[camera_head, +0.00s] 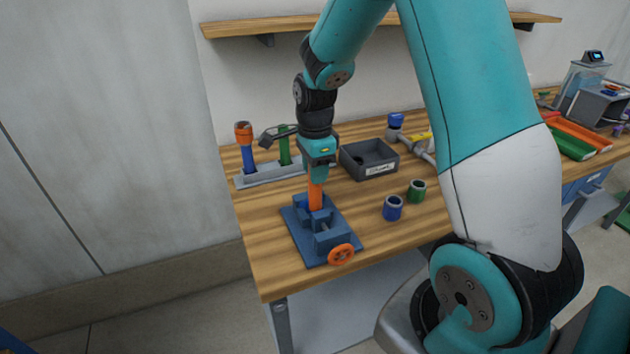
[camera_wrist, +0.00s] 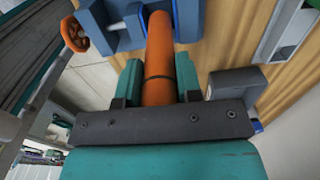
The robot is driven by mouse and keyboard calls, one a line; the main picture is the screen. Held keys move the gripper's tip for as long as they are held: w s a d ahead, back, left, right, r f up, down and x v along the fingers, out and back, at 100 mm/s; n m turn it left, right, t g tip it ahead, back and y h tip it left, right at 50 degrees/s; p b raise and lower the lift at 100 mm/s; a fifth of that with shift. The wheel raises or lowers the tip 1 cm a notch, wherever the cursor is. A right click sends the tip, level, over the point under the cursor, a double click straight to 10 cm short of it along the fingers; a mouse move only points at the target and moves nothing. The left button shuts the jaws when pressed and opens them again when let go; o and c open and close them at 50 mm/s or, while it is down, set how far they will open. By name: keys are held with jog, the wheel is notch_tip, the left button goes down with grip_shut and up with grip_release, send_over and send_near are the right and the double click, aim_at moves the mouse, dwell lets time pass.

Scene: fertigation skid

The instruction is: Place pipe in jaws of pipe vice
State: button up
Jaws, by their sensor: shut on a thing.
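The orange pipe (camera_head: 315,194) stands upright at the blue pipe vice (camera_head: 318,250) near the front left of the table. My gripper (camera_head: 318,175) is above the vice and shut on the pipe's upper part. In the wrist view the pipe (camera_wrist: 159,60) runs from between my gripper's fingers (camera_wrist: 160,84) to the vice (camera_wrist: 125,22), with its far end between the vice's blue blocks. Whether the jaws touch the pipe on both sides cannot be told. The vice has an orange handwheel (camera_head: 341,254) at its front, also visible in the wrist view (camera_wrist: 74,34).
Behind the vice is a grey rack (camera_head: 270,174) with a blue pipe (camera_head: 247,155) and a green pipe (camera_head: 284,148). A dark bin (camera_head: 368,160) stands right of my gripper. Blue (camera_head: 393,208) and green (camera_head: 417,191) fittings sit right of the vice. A shelf (camera_head: 265,27) is above.

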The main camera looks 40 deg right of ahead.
aim_at(315, 190)
jog(key=shift+f, duration=1.85)
jog(key=shift+f, duration=0.1)
jog(key=o, duration=0.9)
